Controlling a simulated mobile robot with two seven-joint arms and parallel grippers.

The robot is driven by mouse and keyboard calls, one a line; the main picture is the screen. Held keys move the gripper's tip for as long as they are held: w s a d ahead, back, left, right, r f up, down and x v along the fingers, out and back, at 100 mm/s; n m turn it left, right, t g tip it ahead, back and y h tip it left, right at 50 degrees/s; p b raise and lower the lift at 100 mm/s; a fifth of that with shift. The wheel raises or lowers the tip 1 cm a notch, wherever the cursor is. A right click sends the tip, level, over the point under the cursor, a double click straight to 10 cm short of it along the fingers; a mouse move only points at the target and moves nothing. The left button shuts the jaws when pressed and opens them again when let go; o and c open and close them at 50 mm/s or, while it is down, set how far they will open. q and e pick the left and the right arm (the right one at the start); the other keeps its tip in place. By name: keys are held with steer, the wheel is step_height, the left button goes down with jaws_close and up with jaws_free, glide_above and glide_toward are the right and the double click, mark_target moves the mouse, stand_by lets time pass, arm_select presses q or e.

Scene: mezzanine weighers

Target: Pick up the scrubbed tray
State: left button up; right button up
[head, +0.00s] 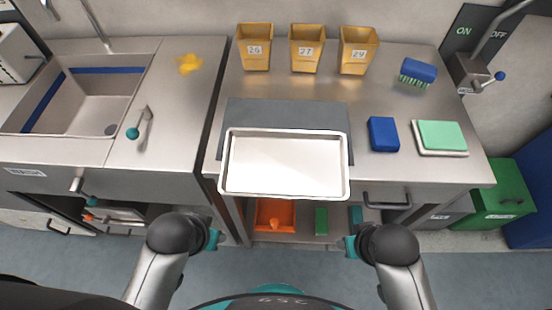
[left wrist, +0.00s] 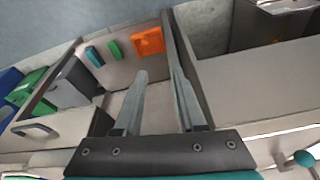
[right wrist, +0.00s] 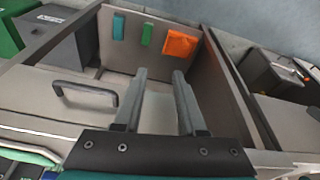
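A shallow, empty metal tray (head: 285,165) with a raised rim lies on the worktop in the head view. Its back part covers some of a dark grey mat (head: 285,115), and its front edge reaches the front of the worktop. My left gripper (head: 216,238) is near the tray's front left corner, apart from it and towards me. My right gripper (head: 349,246) is likewise apart from the front right corner. Both wrist views show the left fingers (left wrist: 160,80) and right fingers (right wrist: 160,78) spread with nothing between them.
Several yellow bins (head: 306,48) stand at the back. A blue block (head: 383,134), a green pad (head: 442,135) and a brush (head: 418,71) are to the right. A sink (head: 95,102) is at left. An open shelf below holds an orange item (head: 275,215).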

step_height(320, 180, up, 8)
steer(key=w+a+p, duration=0.1)
steer(key=w+a, duration=0.1)
arm_select(q)
steer(key=w+d+r+h, duration=0.1)
steer(key=w+d+r, duration=0.2)
steer(key=r, duration=0.7)
step_height(320, 180, up, 13)
steer(key=n+g+y, duration=0.1)
steer(key=n+g, duration=0.1)
steer(key=g, duration=0.1)
glide_above(225, 158)
steer(key=shift+f, duration=0.2)
arm_select(e)
step_height(225, 158, up, 15)
steer(key=m+g, duration=0.2)
steer(key=g, duration=0.1)
glide_above(345, 164)
steer(key=shift+f, duration=0.2)
arm_select(q)
steer(key=shift+f, duration=0.1)
arm_select(e)
steer(key=shift+f, duration=0.1)
arm_select(q)
step_height(345, 164, down, 15)
steer(key=shift+f, duration=0.1)
arm_select(e)
step_height(345, 164, down, 15)
steer(key=shift+f, duration=0.1)
